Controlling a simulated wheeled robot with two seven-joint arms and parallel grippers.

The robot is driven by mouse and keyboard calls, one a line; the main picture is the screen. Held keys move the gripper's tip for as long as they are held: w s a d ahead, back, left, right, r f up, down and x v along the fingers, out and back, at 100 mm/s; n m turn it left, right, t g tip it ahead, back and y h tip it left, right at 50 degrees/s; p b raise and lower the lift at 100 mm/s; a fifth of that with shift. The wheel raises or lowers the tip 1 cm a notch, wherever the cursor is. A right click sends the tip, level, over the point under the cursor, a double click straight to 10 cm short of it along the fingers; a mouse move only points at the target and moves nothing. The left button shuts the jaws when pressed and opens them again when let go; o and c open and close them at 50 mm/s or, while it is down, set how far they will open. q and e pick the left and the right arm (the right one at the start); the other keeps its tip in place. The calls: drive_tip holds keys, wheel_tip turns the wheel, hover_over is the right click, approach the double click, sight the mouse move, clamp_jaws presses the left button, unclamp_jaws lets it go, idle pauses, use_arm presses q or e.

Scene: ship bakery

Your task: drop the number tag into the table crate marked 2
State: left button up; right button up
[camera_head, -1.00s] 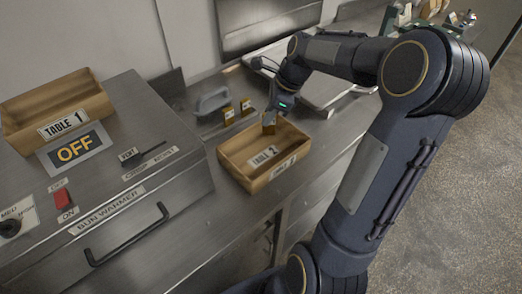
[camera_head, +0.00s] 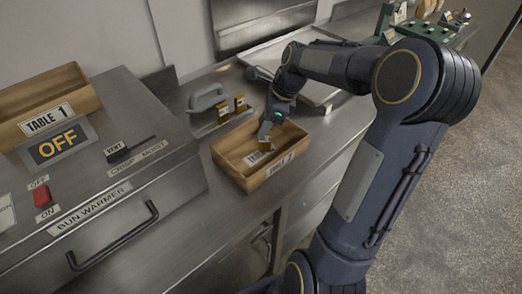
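The open wooden crate marked TABLE 2 (camera_head: 229,173) stands on the steel counter, with its label on the front side. My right gripper (camera_head: 267,137) points down into the crate. A small brass-coloured number tag (camera_head: 265,146) shows at its fingertips, inside the crate's outline; it looks gripped, but the fingers are small and partly hidden. I cannot tell whether the tag touches the crate floor. A white label (camera_head: 254,158) shows inside the crate, partly covered. My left gripper is not in view.
Two more brass tags (camera_head: 240,104) stand behind the crate, beside a grey handled object (camera_head: 207,98). The bun warmer (camera_head: 125,205) with the TABLE 1 crate (camera_head: 80,95) is at left. A steel tray (camera_head: 318,92) lies behind my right arm.

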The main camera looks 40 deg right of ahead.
drive_tip(key=shift+r, duration=0.15)
drive_tip(key=v, duration=0.7)
drive_tip(key=shift+s+r, duration=0.15)
drive_tip(key=shift+r, duration=0.1)
drive_tip(key=shift+d, duration=0.1)
drive_tip(key=s+a+f+n+t, duration=0.1)
drive_tip(key=s+a+f+n, duration=0.1)
drive_tip(key=s+a+n, duration=0.7)
drive_tip(key=s+a+f+n+t, duration=0.1)
drive_tip(key=s+a+f+n, duration=0.2)
drive_tip(key=s+a+n, duration=0.6)
drive_tip(key=n, duration=0.6)
drive_tip(key=shift+s+f+t, duration=0.15)
drive_tip(key=shift+f+t, duration=0.1)
drive_tip(key=shift+t, duration=0.15)
